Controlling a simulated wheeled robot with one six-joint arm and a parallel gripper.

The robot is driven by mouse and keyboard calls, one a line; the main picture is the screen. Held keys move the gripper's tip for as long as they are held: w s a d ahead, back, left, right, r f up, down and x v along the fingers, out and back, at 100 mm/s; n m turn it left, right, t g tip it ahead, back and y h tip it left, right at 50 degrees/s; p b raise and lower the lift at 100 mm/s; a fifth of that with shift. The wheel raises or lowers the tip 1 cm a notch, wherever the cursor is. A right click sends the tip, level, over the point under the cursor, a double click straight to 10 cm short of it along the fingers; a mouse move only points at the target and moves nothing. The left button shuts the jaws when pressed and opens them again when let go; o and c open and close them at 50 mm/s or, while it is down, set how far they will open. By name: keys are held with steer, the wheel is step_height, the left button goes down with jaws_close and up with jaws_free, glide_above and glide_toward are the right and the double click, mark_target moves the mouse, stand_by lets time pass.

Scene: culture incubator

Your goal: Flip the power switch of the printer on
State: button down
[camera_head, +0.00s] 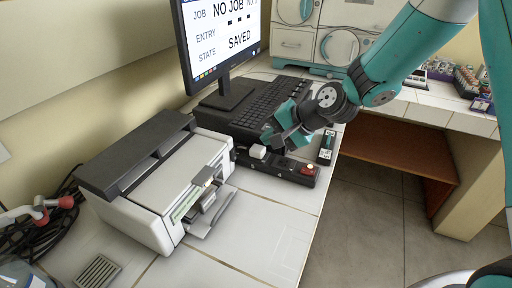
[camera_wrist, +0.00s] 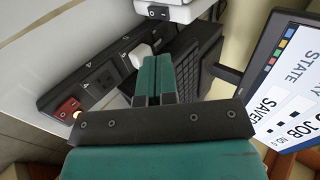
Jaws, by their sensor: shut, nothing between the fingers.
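The white printer (camera_head: 165,190) with a dark grey top stands on the bench at the left in the head view. A white corner of it (camera_wrist: 178,12) shows at the top of the wrist view, with a small black rocker switch (camera_wrist: 157,12) on it; its position is too small to tell. My gripper (camera_head: 268,137) is shut and empty, above the bench just behind the power strip and right of the printer. Its teal fingers (camera_wrist: 153,62) point toward the printer side in the wrist view, apart from the switch.
A black power strip (camera_head: 283,167) with a red switch (camera_head: 308,169) and a white plug (camera_head: 258,152) lies right of the printer. A keyboard (camera_head: 265,103) and monitor (camera_head: 220,40) stand behind. The monitor reads "NO JOB" and "SAVED". The front bench (camera_head: 250,235) is clear.

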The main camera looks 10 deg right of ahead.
steer(key=v, duration=0.3)
steer(key=shift+r, duration=0.45)
steer(key=s+r+n+g+h, duration=0.1)
steer(key=s+r+n, duration=0.3)
steer(key=s, duration=0.9)
steer(key=s+r+n+g+h, duration=0.2)
steer(key=s+r+n+g, duration=0.1)
steer(key=s+n, duration=0.6)
steer(key=s+d+g, duration=0.1)
steer(key=s, duration=0.3)
steer(key=shift+r+n+g+h, duration=0.3)
steer(key=shift+r+n, duration=0.1)
